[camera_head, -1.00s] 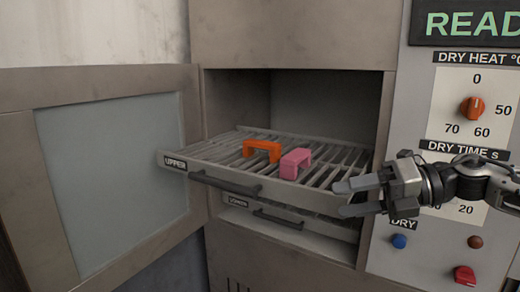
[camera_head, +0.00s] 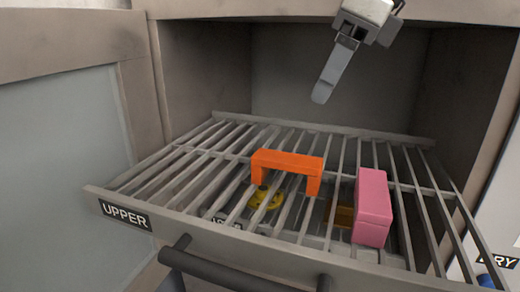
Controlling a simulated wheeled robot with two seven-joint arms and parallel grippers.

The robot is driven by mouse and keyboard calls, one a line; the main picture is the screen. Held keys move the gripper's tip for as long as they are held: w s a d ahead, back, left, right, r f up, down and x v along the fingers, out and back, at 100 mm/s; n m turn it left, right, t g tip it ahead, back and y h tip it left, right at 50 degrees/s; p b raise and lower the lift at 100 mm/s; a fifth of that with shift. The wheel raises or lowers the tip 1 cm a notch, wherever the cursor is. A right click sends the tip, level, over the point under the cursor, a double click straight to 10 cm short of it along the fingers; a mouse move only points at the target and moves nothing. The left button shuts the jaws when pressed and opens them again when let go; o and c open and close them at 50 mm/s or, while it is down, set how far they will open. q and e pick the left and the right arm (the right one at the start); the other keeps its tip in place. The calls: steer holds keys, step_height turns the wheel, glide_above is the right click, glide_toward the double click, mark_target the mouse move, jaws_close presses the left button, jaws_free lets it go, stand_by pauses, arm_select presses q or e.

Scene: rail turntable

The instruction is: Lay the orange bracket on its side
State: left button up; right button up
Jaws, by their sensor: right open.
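The orange bracket (camera_head: 287,165) stands upright as an arch on its two legs on the slatted upper rack (camera_head: 265,258), which is pulled partway out. My right gripper (camera_head: 334,72) hangs at the top of the view, above and behind the bracket, its fingers pointing down. It is open, empty and apart from the bracket; one finger shows clearly, the other is mostly hidden behind it. My left gripper is not in view.
Through the slats, a yellow round part (camera_head: 265,197) and a brownish piece (camera_head: 343,215) show lower down. The rack's left part is bare. An open door (camera_head: 60,150) is at left.

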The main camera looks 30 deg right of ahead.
mark_target(288, 158)
steer(key=x, duration=0.6)
steer(key=s+x, duration=0.1)
steer(key=x, duration=0.2)
steer(key=shift+a+f, duration=0.1)
steer(key=shift+f, duration=0.05)
steer(key=x, duration=0.5)
steer(key=shift+w+p, duration=0.35)
steer(key=shift+w, duration=0.05)
steer(key=shift+f, duration=0.25)
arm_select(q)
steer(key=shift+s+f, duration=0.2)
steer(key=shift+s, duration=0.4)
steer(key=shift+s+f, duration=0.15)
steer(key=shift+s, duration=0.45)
arm_select(e)
steer(key=c, duration=1.2)
jaws_close()
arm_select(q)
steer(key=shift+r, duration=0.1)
arm_select(e)
steer(key=shift+r, duration=0.15)
